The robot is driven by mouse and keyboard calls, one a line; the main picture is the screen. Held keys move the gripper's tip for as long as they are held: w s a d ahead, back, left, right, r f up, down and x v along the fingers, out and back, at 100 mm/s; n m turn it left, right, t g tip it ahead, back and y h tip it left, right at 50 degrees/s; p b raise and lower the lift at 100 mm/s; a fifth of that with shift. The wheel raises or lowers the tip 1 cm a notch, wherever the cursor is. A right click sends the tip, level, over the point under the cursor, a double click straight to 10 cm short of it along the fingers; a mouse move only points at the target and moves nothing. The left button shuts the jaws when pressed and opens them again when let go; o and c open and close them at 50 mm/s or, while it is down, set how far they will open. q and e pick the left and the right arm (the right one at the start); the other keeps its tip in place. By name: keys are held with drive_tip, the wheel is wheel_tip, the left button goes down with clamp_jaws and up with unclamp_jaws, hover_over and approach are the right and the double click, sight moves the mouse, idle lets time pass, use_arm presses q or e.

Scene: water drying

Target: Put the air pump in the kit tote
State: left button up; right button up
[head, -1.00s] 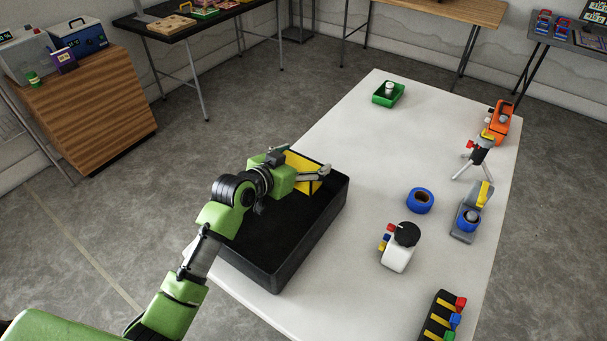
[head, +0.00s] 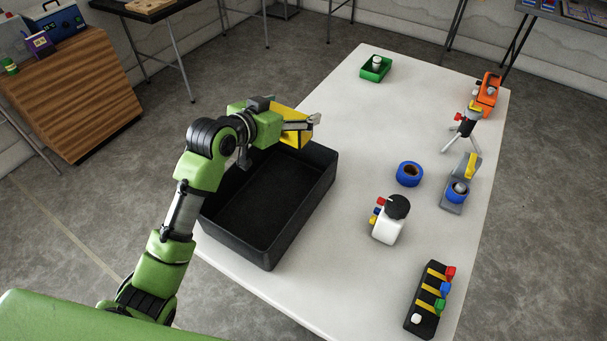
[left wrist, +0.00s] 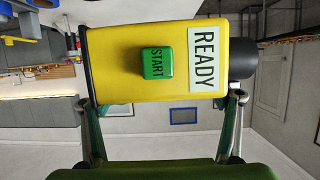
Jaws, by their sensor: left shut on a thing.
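The air pump, which I take to be the yellow box (left wrist: 120,72) with a green START button, a READY label and a black round end, is held in my left gripper (head: 301,124). In the left wrist view the two fingers lie on either side of it. In the head view the pump's yellow body (head: 291,139) is partly hidden by the gripper and appears above the far end of the tote. The kit tote, a black open bin (head: 268,262), stands on the left side of the white table; its visible floor is bare. My right gripper is out of view.
On the white table (head: 330,280) stand a white bottle-like device (head: 386,229), a blue tape roll (head: 409,173), a black block with coloured knobs (head: 424,310), a green tray (head: 375,69), a tripod (head: 463,128) and an orange device (head: 489,92). The table's middle is clear.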

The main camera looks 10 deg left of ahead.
use_arm(q)
wheel_tip(320, 180, down, 17)
drive_tip(key=shift+f, duration=0.2)
idle(0.3)
drive_tip(key=shift+f, duration=0.2)
drive_tip(key=o, duration=1.3)
drive_tip(key=shift+o, duration=0.2)
drive_tip(key=shift+s, duration=0.1)
drive_tip(key=v, duration=0.7)
wheel_tip(320, 180, up, 8)
drive_tip(key=shift+r, duration=0.15)
drive_tip(key=shift+s+a, duration=0.1)
